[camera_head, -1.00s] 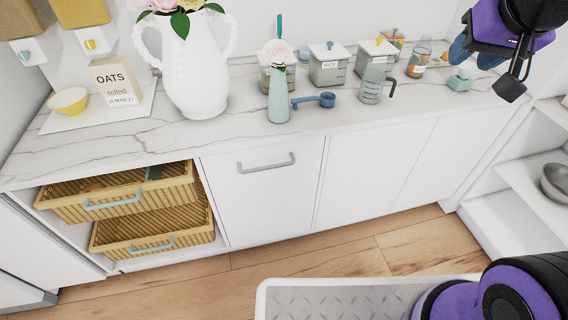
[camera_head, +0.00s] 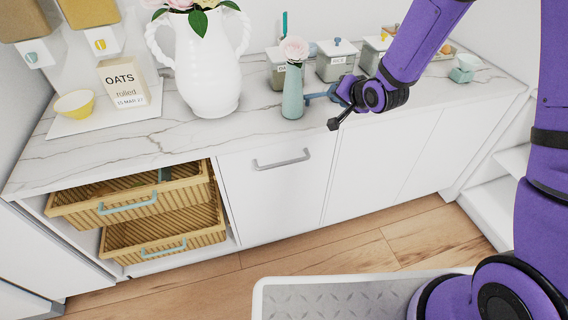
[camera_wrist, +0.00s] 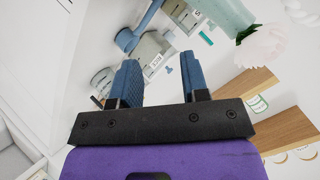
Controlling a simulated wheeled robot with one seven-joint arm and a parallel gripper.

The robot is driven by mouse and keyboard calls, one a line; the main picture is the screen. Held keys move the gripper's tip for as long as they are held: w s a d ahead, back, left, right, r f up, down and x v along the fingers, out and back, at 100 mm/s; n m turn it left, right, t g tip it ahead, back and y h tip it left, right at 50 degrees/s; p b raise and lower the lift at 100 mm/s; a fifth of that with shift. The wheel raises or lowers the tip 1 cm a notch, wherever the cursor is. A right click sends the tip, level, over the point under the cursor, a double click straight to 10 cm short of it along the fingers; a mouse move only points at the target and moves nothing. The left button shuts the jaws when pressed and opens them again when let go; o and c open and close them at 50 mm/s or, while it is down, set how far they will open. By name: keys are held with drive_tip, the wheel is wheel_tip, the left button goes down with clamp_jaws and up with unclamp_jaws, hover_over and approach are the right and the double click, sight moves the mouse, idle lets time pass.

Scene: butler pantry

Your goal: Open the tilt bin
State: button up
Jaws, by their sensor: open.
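The tilt bin is likely the white front panel (camera_head: 268,200) with a grey bar handle (camera_head: 283,160), below the marble counter. It sits flush with the cabinet front, upright. My gripper (camera_head: 352,78) is above the counter, up and to the right of the handle and apart from it. In the wrist view its two blue fingers (camera_wrist: 160,65) stand apart with nothing between them. The wrist view looks over the counter items; the panel and handle cannot be made out there.
A green vase (camera_head: 292,92) with a pink flower and a blue scoop (camera_head: 318,97) stand close to my gripper. Labelled canisters (camera_head: 337,62) line the back. A white pitcher (camera_head: 205,70) stands left. Two wicker baskets (camera_head: 130,205) sit left of the panel. Floor in front is clear.

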drive_tip(key=s+a+f+m+y, duration=0.1)
drive_tip(key=a+f+y, duration=0.15)
drive_tip(key=f, duration=0.45)
drive_tip(key=a+f+m+y, duration=0.1)
drive_tip(key=a+f, duration=0.2)
drive_tip(key=f, duration=0.4)
drive_tip(key=m+t+y, duration=0.2)
drive_tip(key=m, duration=0.2)
approach(286, 164)
drive_tip(key=x, duration=1.1)
drive_tip(key=shift+s, duration=0.1)
clamp_jaws()
